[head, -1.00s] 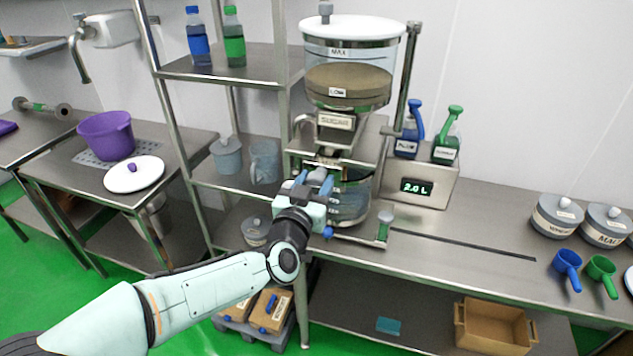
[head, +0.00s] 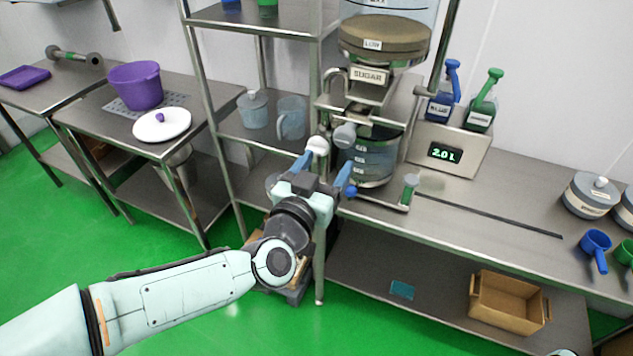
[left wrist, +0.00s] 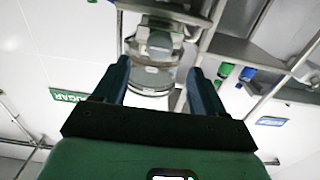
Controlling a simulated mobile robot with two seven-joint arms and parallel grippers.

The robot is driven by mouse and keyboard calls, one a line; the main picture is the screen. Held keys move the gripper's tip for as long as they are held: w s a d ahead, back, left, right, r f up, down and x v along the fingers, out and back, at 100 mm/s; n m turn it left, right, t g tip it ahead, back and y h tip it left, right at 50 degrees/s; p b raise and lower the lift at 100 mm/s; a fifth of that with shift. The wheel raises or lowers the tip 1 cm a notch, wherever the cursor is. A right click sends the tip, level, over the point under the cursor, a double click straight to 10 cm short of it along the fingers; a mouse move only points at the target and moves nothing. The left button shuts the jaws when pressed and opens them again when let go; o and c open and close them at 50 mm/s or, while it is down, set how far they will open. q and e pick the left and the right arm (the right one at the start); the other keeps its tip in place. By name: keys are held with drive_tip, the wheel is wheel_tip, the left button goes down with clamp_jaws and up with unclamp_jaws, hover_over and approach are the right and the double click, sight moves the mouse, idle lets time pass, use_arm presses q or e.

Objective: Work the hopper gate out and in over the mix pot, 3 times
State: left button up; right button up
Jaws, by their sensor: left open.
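The sugar hopper (head: 385,42) stands on the steel frame, with its SUGAR label (head: 369,76) on the outlet. The clear mix pot (head: 374,160) is below it. A grey round knob (head: 345,134), seemingly the hopper gate's handle, shows in front of the pot; a paler round knob (head: 317,145) is to its left. My left gripper (head: 330,170) is open and empty, its blue fingers just below and in front of the knobs, seemingly apart from them. The left wrist view shows the open fingers (left wrist: 158,85) with the hopper beyond. The gate plate is not clear. My right gripper is out of view.
A short green-marked post (head: 411,182) is near the pot's front. A shelf post (head: 316,225) is close beside my gripper.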

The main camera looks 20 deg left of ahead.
sight(342, 139)
use_arm(q)
drive_tip(key=s, duration=0.4)
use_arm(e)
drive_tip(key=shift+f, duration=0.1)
use_arm(q)
drive_tip(key=shift+c, duration=0.3)
idle(0.5)
drive_tip(key=w+b, duration=0.1)
drive_tip(key=w, duration=0.3)
drive_tip(key=w+b, duration=0.2)
drive_tip(key=w, duration=0.3)
drive_tip(key=w+b, duration=0.1)
drive_tip(key=w, duration=0.4)
drive_tip(key=shift+d+r+b, duration=0.2)
drive_tip(key=shift+r+b, duration=0.05)
drive_tip(key=shift+b, duration=0.05)
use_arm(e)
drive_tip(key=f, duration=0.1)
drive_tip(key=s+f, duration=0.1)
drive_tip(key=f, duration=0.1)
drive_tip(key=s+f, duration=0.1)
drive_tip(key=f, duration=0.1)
